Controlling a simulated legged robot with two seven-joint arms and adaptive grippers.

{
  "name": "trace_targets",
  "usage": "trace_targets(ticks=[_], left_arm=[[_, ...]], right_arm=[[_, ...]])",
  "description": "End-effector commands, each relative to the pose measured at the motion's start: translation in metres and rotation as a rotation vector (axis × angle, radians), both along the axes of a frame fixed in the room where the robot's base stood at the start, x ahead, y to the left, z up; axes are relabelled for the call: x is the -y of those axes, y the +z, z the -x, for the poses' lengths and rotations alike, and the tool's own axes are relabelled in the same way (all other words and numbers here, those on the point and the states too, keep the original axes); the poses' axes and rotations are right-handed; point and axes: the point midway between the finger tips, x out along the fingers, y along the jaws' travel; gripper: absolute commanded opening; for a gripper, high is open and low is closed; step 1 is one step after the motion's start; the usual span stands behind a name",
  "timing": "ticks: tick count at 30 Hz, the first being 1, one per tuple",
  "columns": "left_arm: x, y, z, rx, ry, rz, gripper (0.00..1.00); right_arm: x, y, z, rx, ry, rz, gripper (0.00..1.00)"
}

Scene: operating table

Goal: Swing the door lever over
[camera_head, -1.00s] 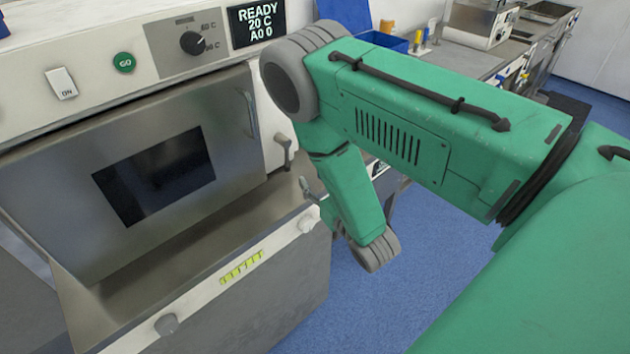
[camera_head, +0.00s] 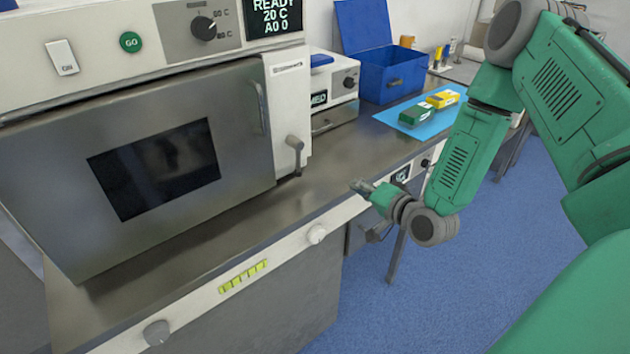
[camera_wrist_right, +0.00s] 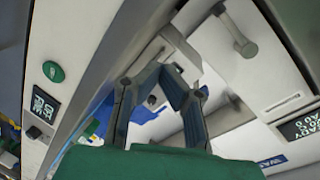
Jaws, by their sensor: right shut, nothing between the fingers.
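The door lever (camera_head: 295,148) is a grey lever with a round pivot on the white panel at the right of the oven-like machine's door (camera_head: 165,165). Its arm points down in the head view. It also shows in the right wrist view (camera_wrist_right: 237,34), above and right of the fingers. My right gripper (camera_head: 362,186) is at the right of the lever and apart from it, over the front edge of the counter. Its fingers (camera_wrist_right: 162,72) are shut and hold nothing. My left gripper is not in view.
The steel counter (camera_head: 225,228) has knobs along its front. Behind the gripper are a small white device (camera_head: 335,85), an open blue box (camera_head: 390,72), and green (camera_head: 416,113) and yellow boxes on a blue mat. A door handle (camera_head: 257,105) stands left of the lever.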

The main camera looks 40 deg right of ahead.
Motion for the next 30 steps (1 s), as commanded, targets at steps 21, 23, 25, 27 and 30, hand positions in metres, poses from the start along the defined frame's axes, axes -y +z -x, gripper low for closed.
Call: trace_targets(ticks=[21, 23, 25, 27, 30], left_arm=[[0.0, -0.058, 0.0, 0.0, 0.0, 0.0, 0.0], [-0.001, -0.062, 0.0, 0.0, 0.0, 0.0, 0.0], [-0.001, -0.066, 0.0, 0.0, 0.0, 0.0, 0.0], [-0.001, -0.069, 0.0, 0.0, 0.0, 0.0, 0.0], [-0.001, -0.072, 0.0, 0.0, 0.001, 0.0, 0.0]], right_arm=[[-0.019, 0.018, 0.007, 0.136, 0.195, -0.563, 0.0], [-0.022, 0.017, -0.002, 0.136, 0.196, -0.562, 0.0], [-0.026, 0.017, -0.015, 0.136, 0.196, -0.56, 0.0], [-0.031, 0.017, -0.03, 0.135, 0.196, -0.56, 0.0], [-0.036, 0.018, -0.051, 0.135, 0.195, -0.561, 0.0]])
